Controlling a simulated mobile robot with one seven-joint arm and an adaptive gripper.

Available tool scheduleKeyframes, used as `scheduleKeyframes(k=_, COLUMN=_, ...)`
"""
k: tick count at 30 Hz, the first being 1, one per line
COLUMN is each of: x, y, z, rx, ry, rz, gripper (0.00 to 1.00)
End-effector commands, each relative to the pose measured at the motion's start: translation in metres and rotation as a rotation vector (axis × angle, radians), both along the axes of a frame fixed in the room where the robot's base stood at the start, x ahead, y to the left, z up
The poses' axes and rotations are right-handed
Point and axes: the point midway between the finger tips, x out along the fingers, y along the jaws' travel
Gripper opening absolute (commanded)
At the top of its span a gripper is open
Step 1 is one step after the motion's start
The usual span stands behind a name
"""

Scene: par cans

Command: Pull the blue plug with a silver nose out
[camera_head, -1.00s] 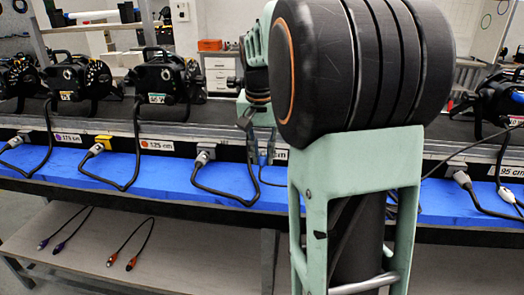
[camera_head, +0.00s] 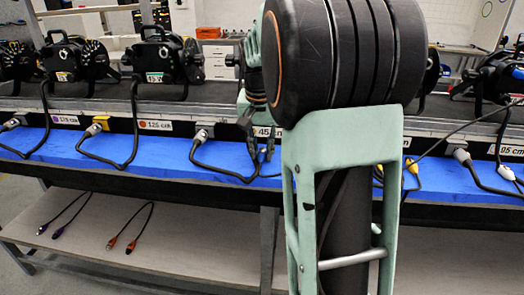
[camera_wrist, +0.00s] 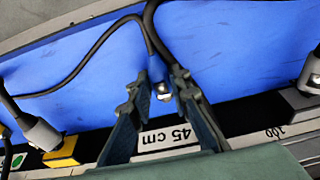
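My gripper (camera_wrist: 162,82) is open in the wrist view, with one finger on each side of a small blue plug with a silver nose (camera_wrist: 163,89). The plug's blue body is hard to tell from the blue surface behind it. A black cable runs up from near the right fingertip. I cannot tell whether the fingers touch the plug or how it sits in a socket. In the head view my gripper (camera_head: 260,148) points down beside the 45 cm label (camera_head: 264,131), and the plug cannot be made out there.
The blue strip (camera_head: 170,165) runs along the bench front. Black lamps (camera_head: 165,58) stand behind. Loose cables (camera_head: 131,228) lie on the lower shelf.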

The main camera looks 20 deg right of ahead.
Motion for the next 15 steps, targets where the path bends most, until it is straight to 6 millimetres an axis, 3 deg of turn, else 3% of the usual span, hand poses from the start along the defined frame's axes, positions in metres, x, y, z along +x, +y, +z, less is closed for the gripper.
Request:
scheduleKeyframes(k=5, x=0.0000, y=0.0000, z=0.0001, rx=0.000, ry=0.000, rz=0.000, gripper=0.37)
scheduleKeyframes(k=15, x=-0.0006, y=0.0006, z=0.0044, rx=-0.001, ry=-0.001, rz=0.000, gripper=0.37)
